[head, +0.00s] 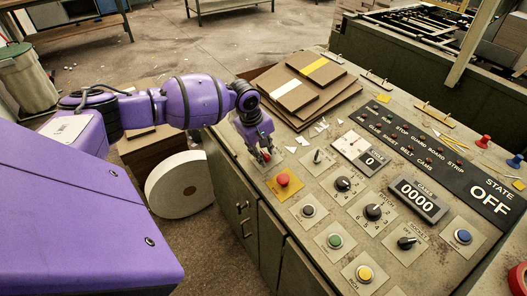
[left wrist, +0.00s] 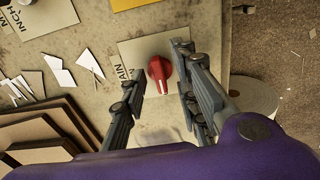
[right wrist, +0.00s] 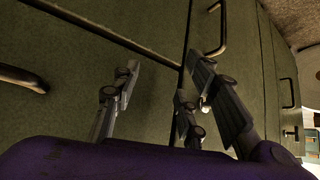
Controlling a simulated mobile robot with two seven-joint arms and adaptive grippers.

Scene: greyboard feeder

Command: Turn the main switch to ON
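The main switch is a red rotary knob with a white pointer line (left wrist: 158,70) on a pale plate marked "MAIN" in the left wrist view. My left gripper (left wrist: 163,66) is open, with its fingers on either side of the knob; I cannot tell whether they touch it. In the head view my left gripper (head: 262,156) reaches down over the panel's near left corner and mostly hides the knob. The state display (head: 490,197) reads OFF. My right gripper (right wrist: 165,75) is open and empty in front of green cabinet doors.
A red push button on a yellow plate (head: 283,180) sits close to the left gripper. Stacked greyboard sheets (head: 300,85) and white scraps lie behind it. More knobs, buttons and a counter (head: 418,197) fill the panel. A white roll (head: 180,186) stands on the floor.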

